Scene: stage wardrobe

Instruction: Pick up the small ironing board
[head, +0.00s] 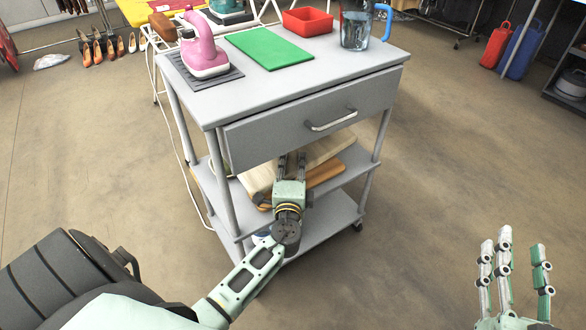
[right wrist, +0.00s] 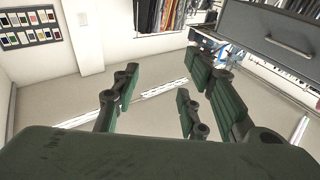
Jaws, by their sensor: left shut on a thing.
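The small ironing board (head: 322,153) lies on the cart's middle shelf, under the drawer. It has a pale top over a brown wooden base, and the drawer front hides part of it. My left gripper (head: 291,160) reaches in from the front and is shut on the board; its fingertips are partly in the shadow under the drawer. My right gripper (head: 515,255) is at the lower right, away from the cart, with its fingers spread and empty. Its open fingers also show in the right wrist view (right wrist: 165,95).
The grey cart's top (head: 335,80) holds a pink iron (head: 203,50) on a dark mat, a green mat (head: 268,48), a red tray (head: 307,22) and a clear jug (head: 355,30). The drawer (head: 300,120) overhangs the shelf. Floor right of the cart is clear.

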